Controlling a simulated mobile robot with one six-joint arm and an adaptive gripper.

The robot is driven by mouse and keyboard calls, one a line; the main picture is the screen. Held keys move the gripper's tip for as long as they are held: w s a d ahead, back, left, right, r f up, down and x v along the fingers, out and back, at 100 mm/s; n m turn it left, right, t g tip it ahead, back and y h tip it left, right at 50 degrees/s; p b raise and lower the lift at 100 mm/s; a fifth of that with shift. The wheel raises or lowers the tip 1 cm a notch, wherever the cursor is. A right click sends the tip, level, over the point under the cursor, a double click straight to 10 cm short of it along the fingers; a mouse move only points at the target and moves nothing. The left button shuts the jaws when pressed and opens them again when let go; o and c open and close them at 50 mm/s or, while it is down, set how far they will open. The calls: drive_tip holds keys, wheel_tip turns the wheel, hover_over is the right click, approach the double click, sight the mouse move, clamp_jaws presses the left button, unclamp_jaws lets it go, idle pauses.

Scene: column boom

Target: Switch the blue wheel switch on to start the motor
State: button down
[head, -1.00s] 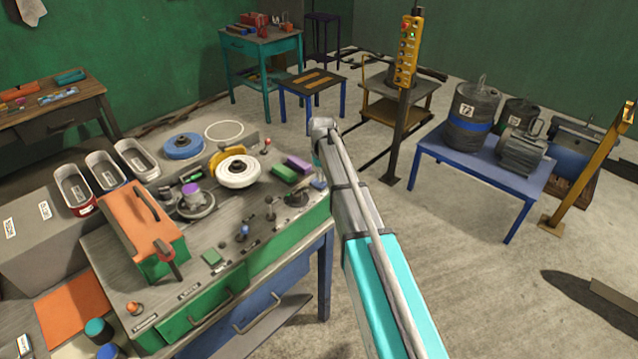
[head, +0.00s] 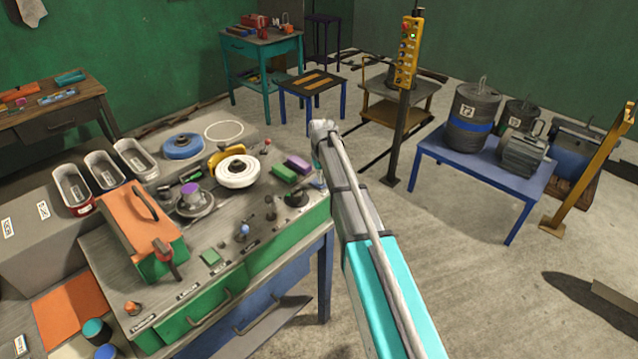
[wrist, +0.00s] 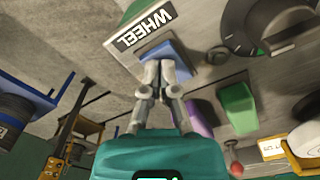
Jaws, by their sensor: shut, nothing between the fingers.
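The blue switch (wrist: 168,54) is in the wrist view, beside a black label reading WHEEL (wrist: 145,27). My gripper (wrist: 165,72) is shut and empty. Its fingertips are at the switch's near edge and appear to touch it. I cannot tell the switch's position clearly. In the head view, my arm runs up the middle to the bench's right edge, and my gripper is hidden there. The white wheel (head: 238,172) sits on the bench; I cannot tell whether it is turning.
On the bench, a green block (head: 283,174) and a purple block (head: 298,162) lie left of my arm. A black knob (head: 297,196) is near the bench edge. A yellow button box (head: 408,52) stands on a post behind, with a green spot showing.

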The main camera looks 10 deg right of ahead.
drive_tip(key=shift+f+b, duration=0.4)
drive_tip(key=shift+f, duration=0.05)
idle(0.3)
drive_tip(key=shift+r, duration=0.1)
drive_tip(key=shift+r+p, duration=3.45)
drive_tip(key=shift+p, duration=0.1)
drive_tip(key=s+f+b, duration=0.2)
drive_tip(key=s, duration=1.2)
drive_tip(key=s+f+m+b, duration=0.1)
drive_tip(key=s+f+b, duration=0.1)
drive_tip(key=s, duration=1.3)
drive_tip(key=shift+s+d+f+b, duration=0.15)
drive_tip(key=shift+f+b, duration=0.25)
